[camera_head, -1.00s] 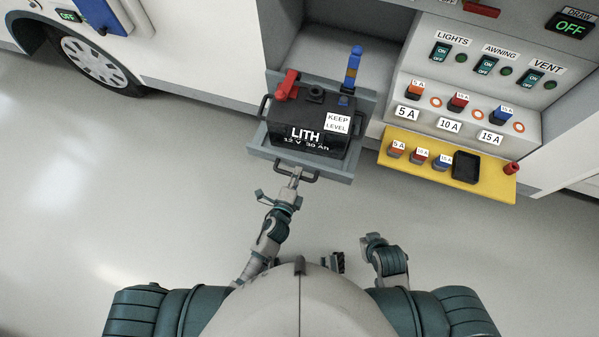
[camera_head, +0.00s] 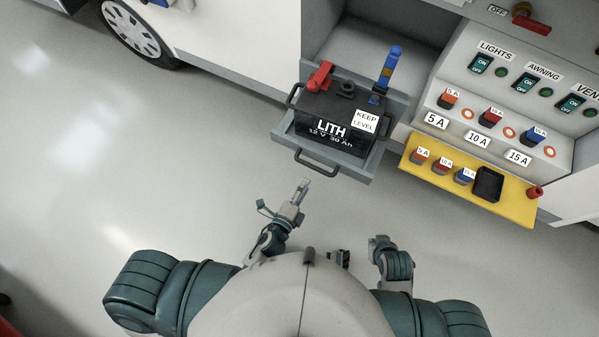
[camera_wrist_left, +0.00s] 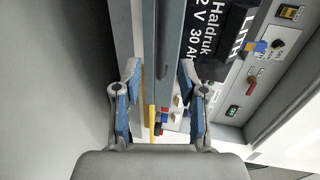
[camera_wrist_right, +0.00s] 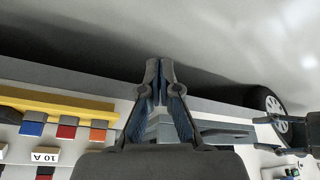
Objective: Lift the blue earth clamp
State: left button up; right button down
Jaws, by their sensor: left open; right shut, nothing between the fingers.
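The blue earth clamp (camera_head: 389,68) stands upright at the right rear corner of the black battery (camera_head: 335,115), on its terminal. A red clamp (camera_head: 320,76) sits on the battery's left rear corner. The battery rests on a grey pulled-out tray (camera_head: 358,172) with a dark front handle (camera_head: 318,163). My left gripper (camera_head: 304,186) is in front of the tray, below and apart from the handle; it is open and empty, also in the left wrist view (camera_wrist_left: 155,95). My right gripper (camera_head: 379,242) is low on the right, away from the tray; its fingers meet in the right wrist view (camera_wrist_right: 158,65).
A yellow shelf (camera_head: 450,184) with several fuses and a black box (camera_head: 488,184) juts out right of the tray. Above it is a panel of switches (camera_head: 525,82). A wheel (camera_head: 130,30) is at upper left. The floor between is clear.

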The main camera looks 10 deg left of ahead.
pick_arm(q)
jog(key=v, duration=0.2)
jog(key=shift+s+a, duration=0.25)
jog(key=shift+s, duration=0.05)
jog(key=shift+d, duration=0.15)
pick_arm(e)
jog(key=shift+d, duration=0.1)
pick_arm(q)
jog(key=s+a+f+n+g+y+p, duration=0.3)
jog(key=a+f+n+g+y+p, duration=0.15)
jog(key=a+f+n, duration=0.6)
jog(key=s+a+f+n+g+p, duration=0.4)
jog(key=s+a+f+n+g, duration=0.2)
jog(key=s+f, duration=0.7)
jog(key=s+n+g, duration=0.1)
jog(key=n+g, duration=0.1)
jog(key=n, duration=0.1)
jog(key=shift+g, duration=0.35)
pick_arm(e)
jog(key=s+f+g, duration=0.1)
jog(key=s+f, duration=0.2)
jog(key=f, duration=0.7)
jog(key=s+f+g, duration=0.1)
jog(key=s+f, duration=0.2)
jog(key=f, duration=0.7)
jog(key=shift+s+d, duration=0.15)
jog(key=shift+d, duration=0.3)
